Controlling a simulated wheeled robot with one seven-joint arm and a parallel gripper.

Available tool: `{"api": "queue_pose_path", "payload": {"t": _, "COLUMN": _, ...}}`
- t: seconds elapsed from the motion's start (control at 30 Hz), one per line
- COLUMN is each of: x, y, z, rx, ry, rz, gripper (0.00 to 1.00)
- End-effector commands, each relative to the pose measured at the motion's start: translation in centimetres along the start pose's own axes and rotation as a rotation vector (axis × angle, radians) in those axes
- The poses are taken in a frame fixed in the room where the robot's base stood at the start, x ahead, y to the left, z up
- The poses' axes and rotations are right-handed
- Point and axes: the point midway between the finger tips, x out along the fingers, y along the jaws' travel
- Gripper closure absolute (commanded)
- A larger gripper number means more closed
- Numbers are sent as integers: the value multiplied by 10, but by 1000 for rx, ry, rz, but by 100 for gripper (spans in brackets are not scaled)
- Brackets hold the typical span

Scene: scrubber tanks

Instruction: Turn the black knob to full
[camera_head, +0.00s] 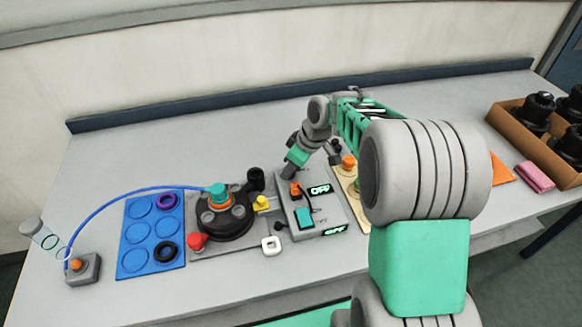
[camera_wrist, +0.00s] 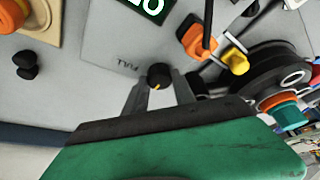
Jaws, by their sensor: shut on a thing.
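The black knob (camera_wrist: 159,76) shows in the wrist view, a small round knob with an orange pointer mark, on a light grey panel beside the printed word FULL. My gripper (camera_wrist: 159,88) has its two grey fingers on either side of the knob and is shut on it. In the head view the grey control box (camera_head: 331,212) stands mid-table with two displays reading OFF. My gripper (camera_head: 290,172) reaches down at the back left of this box, and the knob is hidden there behind it.
On the box are an orange switch (camera_head: 296,189) and a teal block (camera_head: 304,217). A black round tank unit (camera_head: 224,222) with red and yellow knobs stands to the left, beside a blue tray (camera_head: 135,258). An open brown crate (camera_head: 511,116) with black items is at right.

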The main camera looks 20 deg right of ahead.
Motion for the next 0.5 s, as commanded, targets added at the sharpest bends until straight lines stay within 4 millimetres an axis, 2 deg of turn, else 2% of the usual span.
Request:
{"api": "queue_pose_path", "payload": {"t": 0.03, "x": 0, "y": 0, "z": 0, "rx": 0, "ry": 0, "rz": 0, "gripper": 83}}
{"api": "queue_pose_path", "payload": {"t": 0.23, "x": 0, "y": 0, "z": 0, "rx": 0, "ry": 0, "rz": 0, "gripper": 99}}
{"api": "queue_pose_path", "payload": {"t": 0.5, "x": 0, "y": 0, "z": 0, "rx": 3, "ry": 0, "rz": 2, "gripper": 100}}
